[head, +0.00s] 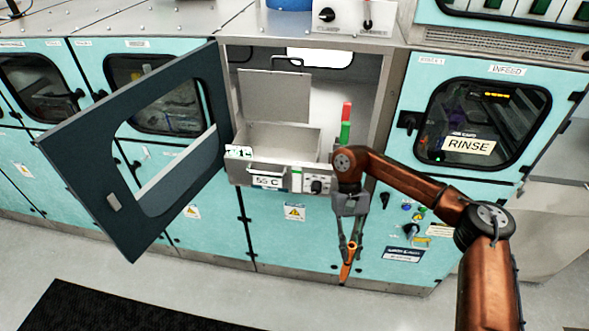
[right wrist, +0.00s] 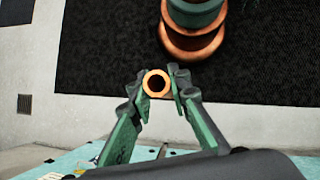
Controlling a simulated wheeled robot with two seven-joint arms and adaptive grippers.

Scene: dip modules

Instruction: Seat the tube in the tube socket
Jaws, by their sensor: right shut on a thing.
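The tube (head: 346,271) is orange and hangs between the fingers of my right gripper (head: 348,258), in front of the teal cabinets. My right gripper is shut on it. In the right wrist view the tube (right wrist: 157,94) shows end-on as an orange ring with a dark bore, between the green and grey fingers. The bay (head: 286,137) with its door open is up and left of the gripper. I cannot make out the tube socket in either view. My left gripper is not in view.
A dark door (head: 90,165) with a window stands open to the left of the bay. A red and green light (head: 346,124) is at the bay's right side. A black mat (head: 110,305) lies on the open floor.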

